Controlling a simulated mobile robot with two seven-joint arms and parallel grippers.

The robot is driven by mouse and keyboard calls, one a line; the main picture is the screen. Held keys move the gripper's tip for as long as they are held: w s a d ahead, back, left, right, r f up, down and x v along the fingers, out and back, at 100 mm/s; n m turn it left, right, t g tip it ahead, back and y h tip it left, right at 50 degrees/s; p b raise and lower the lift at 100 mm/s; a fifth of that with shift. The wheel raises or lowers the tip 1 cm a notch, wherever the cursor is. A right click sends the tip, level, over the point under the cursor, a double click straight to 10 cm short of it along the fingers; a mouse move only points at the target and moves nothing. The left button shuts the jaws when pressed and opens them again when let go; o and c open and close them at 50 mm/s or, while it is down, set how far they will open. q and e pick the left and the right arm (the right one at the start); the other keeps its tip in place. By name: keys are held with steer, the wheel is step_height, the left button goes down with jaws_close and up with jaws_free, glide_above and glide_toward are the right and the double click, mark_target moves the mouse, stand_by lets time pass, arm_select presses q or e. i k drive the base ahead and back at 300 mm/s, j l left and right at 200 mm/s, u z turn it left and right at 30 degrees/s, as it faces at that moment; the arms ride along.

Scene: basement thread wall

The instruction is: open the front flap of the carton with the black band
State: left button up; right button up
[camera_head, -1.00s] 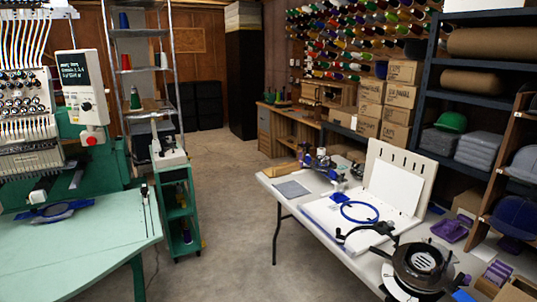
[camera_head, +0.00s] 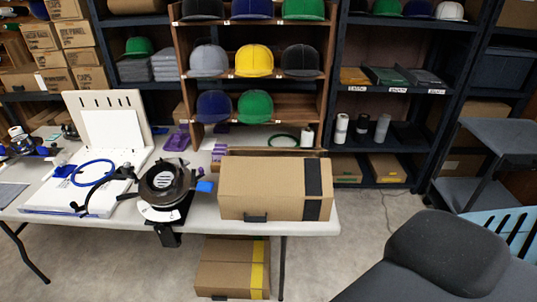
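The carton with the black band (camera_head: 272,190) stands on the right end of the white table in the head view. It is plain brown cardboard, and its black band (camera_head: 313,190) runs over the top and down the front near the right end. Its top and front look closed. A small dark tab (camera_head: 256,217) shows at the lower front edge. Neither of my grippers is in view.
A carton with a yellow band (camera_head: 225,278) lies below the table (camera_head: 335,226). A black round fixture (camera_head: 165,182) stands left of the black-banded carton. Cap shelves (camera_head: 258,101) rise behind. A large dark rounded shape (camera_head: 450,255) fills the lower right.

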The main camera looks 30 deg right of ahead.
mark_target(249, 176)
steer(key=z, duration=0.25)
steer(key=i+l+u, duration=0.2)
steer(key=l+u, duration=0.15)
steer(key=l, duration=0.9)
steer(key=l+u, duration=0.35)
steer(key=l, duration=0.95)
steer(key=l+u, duration=0.35)
steer(key=l, duration=1)
steer(key=l+z, duration=0.15)
steer(key=l, duration=0.15)
